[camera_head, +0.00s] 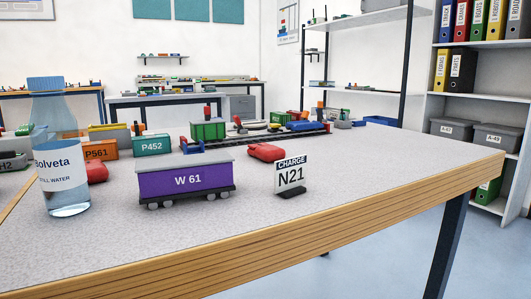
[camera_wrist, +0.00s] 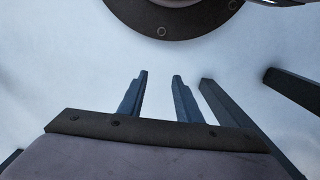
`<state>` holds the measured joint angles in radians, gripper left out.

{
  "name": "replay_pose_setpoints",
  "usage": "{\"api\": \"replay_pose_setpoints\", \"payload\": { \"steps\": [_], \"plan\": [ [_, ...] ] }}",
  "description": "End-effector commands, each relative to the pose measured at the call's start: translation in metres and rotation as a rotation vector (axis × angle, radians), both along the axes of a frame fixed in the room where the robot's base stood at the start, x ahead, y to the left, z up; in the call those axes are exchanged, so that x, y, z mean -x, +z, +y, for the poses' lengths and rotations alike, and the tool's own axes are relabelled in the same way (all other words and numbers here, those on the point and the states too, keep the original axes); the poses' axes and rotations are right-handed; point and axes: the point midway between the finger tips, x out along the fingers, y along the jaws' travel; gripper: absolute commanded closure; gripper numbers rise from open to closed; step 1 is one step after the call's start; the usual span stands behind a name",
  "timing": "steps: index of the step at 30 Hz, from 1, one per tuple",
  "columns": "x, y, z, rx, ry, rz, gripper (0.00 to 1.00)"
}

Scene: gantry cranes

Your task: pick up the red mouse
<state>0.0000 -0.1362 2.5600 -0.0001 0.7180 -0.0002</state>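My gripper (camera_wrist: 160,75) shows only in the wrist view. Its two dark fingers are apart with nothing between them. The wrist view shows pale floor beyond the fingers and no red object. My gripper is not in the head view, so its distance from the mouse cannot be told.
A clear water bottle (camera_head: 62,150) stands at left. Orange (camera_head: 99,150), teal (camera_head: 152,145) and green (camera_head: 208,131) wagons stand behind. The table's right part is clear.

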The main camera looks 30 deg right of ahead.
Motion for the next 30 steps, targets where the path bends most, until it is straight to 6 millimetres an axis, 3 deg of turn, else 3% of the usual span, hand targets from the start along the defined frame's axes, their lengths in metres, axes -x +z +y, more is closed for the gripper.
{"api": "replay_pose_setpoints", "payload": {
  "steps": [3,4,12,23,26,30],
  "plan": [
    [0.0,0.0,0.0,0.0,0.0,0.0,0.69],
    [0.0,0.0,0.0,0.0,0.0,0.0,0.64],
    [0.0,0.0,0.0,0.0,0.0,0.0,0.02],
    [-0.005,0.0,0.001,-0.007,-0.022,-0.018,0.02],
    [-0.023,0.003,0.002,-0.032,-0.097,-0.083,0.02],
    [-0.075,0.017,-0.004,-0.101,-0.325,-0.269,0.02]
  ]
}}
